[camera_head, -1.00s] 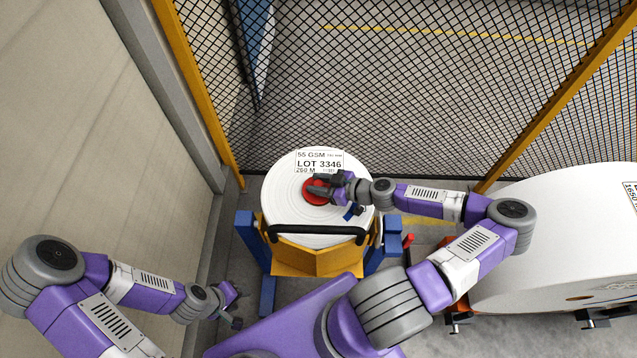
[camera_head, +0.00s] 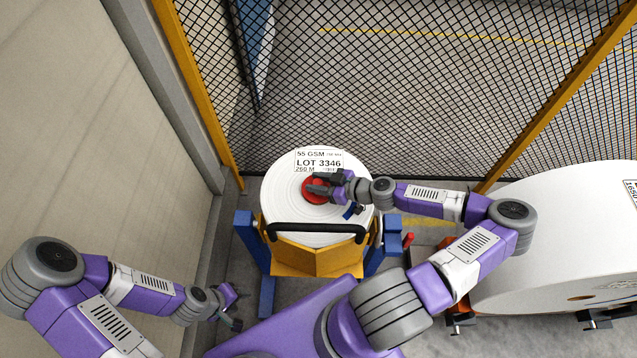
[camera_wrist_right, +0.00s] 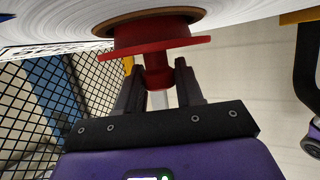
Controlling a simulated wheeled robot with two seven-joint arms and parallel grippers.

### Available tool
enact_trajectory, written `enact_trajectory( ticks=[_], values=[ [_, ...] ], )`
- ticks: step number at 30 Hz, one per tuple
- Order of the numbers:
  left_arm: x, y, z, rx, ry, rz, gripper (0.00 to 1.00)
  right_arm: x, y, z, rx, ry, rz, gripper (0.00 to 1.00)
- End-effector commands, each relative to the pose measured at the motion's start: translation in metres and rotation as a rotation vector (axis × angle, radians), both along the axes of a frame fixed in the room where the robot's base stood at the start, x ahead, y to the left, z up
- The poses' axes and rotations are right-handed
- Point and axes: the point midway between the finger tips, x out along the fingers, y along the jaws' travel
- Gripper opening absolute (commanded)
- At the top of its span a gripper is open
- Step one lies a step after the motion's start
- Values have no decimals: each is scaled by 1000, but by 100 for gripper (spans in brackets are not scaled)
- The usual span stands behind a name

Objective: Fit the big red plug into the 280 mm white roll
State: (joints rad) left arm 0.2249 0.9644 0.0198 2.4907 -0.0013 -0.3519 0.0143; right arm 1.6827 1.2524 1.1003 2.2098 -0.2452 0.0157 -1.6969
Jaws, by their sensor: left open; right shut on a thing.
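The white roll (camera_head: 290,222) lies in a yellow cradle, its labelled end face turned up toward the head camera. The big red plug (camera_head: 311,192) is at the middle of that face, partly hidden by my right gripper (camera_head: 322,186). In the right wrist view, my right gripper (camera_wrist_right: 160,85) is shut on the stem of the red plug (camera_wrist_right: 155,35). The plug's body reaches into the brown-rimmed core (camera_wrist_right: 120,22) of the roll, while its wide flange stands a little off the face. My left gripper (camera_head: 236,308) is open and empty, low at the left, away from the roll.
The yellow cradle (camera_head: 310,262) has a black bar (camera_head: 315,230) in front of the roll and blue posts (camera_head: 247,232) at its sides. A larger white roll (camera_head: 560,230) stands at the right. Mesh fencing (camera_head: 400,90) closes the back, and a pale wall (camera_head: 90,120) the left.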

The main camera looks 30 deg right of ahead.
Motion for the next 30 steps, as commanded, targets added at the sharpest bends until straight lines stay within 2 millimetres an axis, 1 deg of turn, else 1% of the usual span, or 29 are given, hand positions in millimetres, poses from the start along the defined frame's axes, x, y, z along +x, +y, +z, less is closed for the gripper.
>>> enact_trajectory(
  ticks=[1, 2, 3, 5, 6, 8, 16, 19, 23, 30],
  values=[
    [0, 0, -3, 0, 0, 0, 51, -5, 1, -15, 12, 26, -4, 7],
    [0, 0, -3, 0, 0, 0, 51, -5, 1, -15, 11, 25, -5, 7],
    [0, 0, -3, 0, 0, 0, 51, -4, 1, -16, 11, 25, -5, 43],
    [0, 0, -3, 0, 0, 0, 51, -4, 1, -16, 11, 25, -5, 52],
    [0, 0, -3, 0, 0, 0, 51, -4, 1, -16, 11, 25, -5, 58],
    [0, 0, -3, 0, 0, 0, 51, -5, 0, -16, 11, 25, -6, 66],
    [0, 0, -3, 0, 0, 0, 51, -5, -1, -16, 9, 25, -7, 66],
    [0, 0, -3, 0, 0, 0, 51, -9, -4, -14, 9, 24, -10, 66],
    [0, 0, -1, 0, 0, 0, 51, -22, -15, -5, 6, 20, -17, 66],
    [0, 0, 4, 0, 0, 0, 51, -50, -33, 18, 0, 5, -12, 66]
  ],
)
